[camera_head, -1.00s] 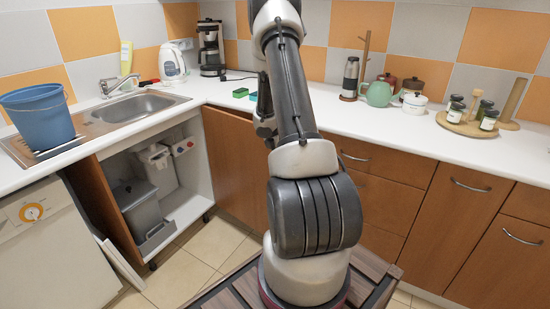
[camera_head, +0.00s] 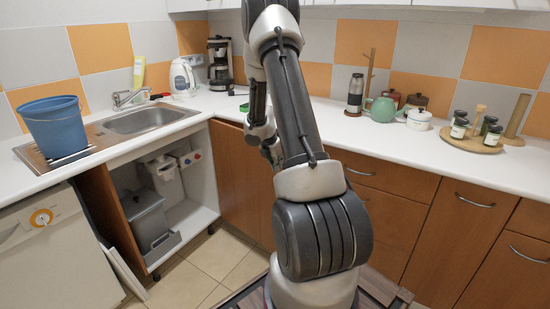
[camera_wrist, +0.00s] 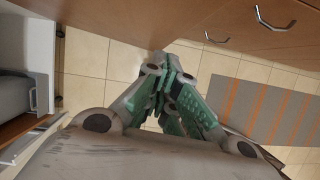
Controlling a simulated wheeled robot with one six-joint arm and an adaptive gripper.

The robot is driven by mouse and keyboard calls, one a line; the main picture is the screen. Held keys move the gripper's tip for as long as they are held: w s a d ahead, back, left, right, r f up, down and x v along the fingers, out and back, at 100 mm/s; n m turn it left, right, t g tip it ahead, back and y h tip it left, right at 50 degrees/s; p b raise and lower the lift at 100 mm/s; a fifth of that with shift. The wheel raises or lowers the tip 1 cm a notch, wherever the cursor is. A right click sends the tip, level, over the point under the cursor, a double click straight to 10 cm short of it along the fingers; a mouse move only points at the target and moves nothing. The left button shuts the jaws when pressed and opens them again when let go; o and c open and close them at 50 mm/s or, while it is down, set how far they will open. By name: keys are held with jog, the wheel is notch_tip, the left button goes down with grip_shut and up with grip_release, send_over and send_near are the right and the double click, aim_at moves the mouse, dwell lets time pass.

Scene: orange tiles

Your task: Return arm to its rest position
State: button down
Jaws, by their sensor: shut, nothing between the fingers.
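My arm (camera_head: 305,130) rises in the middle of the head view, folded, with its forearm leaning back toward the counter. My gripper (camera_wrist: 172,70) shows in the wrist view with its green-padded fingers drawn together and nothing between them. Beneath it are floor tiles and a wooden cabinet front (camera_wrist: 185,20). In the head view the gripper is mostly hidden behind my arm, so its exact place there is hard to tell.
The white counter (camera_head: 400,150) carries a teal teapot (camera_head: 382,110), a wooden tray of jars (camera_head: 470,144) and a coffee maker (camera_head: 219,65). A blue bucket (camera_head: 55,125) stands by the sink (camera_head: 150,120). The under-sink cabinet is open, with a grey bin (camera_head: 145,218) inside.

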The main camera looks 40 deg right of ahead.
jog(key=v, duration=0.6)
jog(key=shift+a, duration=0.1)
jog(key=s+a+r+m+g+y, duration=0.1)
jog(key=s+a+r+m+g, duration=0.1)
jog(key=s+m, duration=0.4)
jog(key=s+a+r+m+g, duration=0.1)
jog(key=s+a+r+m, duration=0.1)
jog(key=s+m, duration=0.45)
jog(key=s+a+r+m+t+y, duration=0.1)
jog(key=s+a+r+m+t, duration=0.2)
jog(key=s+a+r, duration=0.5)
jog(key=s+a+r+m+t+y, duration=0.2)
jog(key=s+a+r, duration=0.6)
jog(key=a+r, duration=0.4)
jog(key=a+m+t, duration=0.1)
jog(key=m, duration=0.1)
jog(key=shift+m+t, duration=0.3)
jog(key=shift+m, duration=0.05)
